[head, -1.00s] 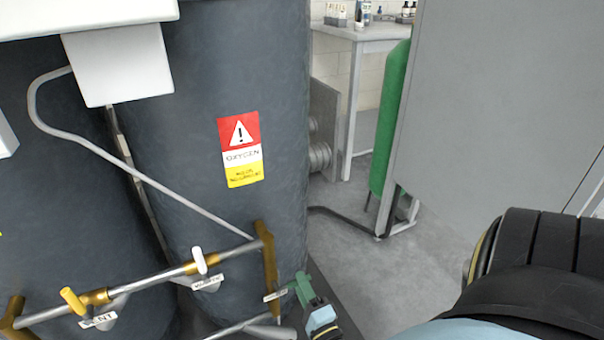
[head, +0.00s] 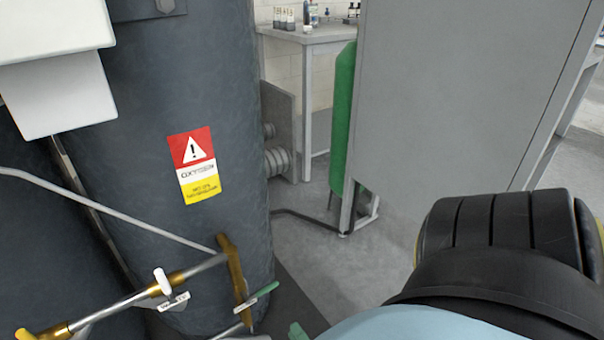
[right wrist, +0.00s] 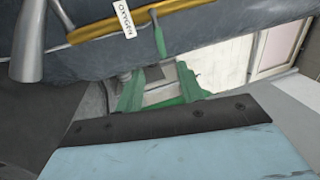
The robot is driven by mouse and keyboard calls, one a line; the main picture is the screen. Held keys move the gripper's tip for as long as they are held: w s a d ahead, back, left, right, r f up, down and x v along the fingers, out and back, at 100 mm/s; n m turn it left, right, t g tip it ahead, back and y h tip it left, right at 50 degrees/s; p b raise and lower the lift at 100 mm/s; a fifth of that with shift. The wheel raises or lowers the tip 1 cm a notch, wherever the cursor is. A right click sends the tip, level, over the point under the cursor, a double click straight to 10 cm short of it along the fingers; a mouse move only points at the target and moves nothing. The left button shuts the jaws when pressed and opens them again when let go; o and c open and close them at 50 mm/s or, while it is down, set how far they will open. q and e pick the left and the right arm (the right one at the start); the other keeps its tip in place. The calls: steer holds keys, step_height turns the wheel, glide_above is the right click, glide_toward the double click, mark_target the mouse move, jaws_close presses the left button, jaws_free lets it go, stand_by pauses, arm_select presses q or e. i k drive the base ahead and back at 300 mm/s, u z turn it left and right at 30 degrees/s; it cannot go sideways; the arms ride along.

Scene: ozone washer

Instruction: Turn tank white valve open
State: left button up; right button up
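The white valve handle (head: 162,281) stands on the brass and steel pipe (head: 120,304) in front of the dark tank (head: 120,190), at lower left in the head view. A hanging tag is beside it. A green valve handle (head: 264,290) sits further right on the brass end piece; it also shows in the right wrist view (right wrist: 160,40), near a tag reading OXYGEN. My right gripper (right wrist: 158,86) has its green fingers spread apart, with nothing seen held, below the green handle. Only a green bit of it shows at the head view's bottom edge. My left gripper is not in view.
A yellow valve handle (head: 27,334) is at the lower left corner. A white box (head: 58,95) juts out at upper left. A tall grey cabinet (head: 450,100) stands at right, a green cylinder (head: 343,120) beside it. Grey floor (head: 335,270) lies open between tank and cabinet.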

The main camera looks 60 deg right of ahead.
mark_target(160, 274)
steer(key=k, duration=1)
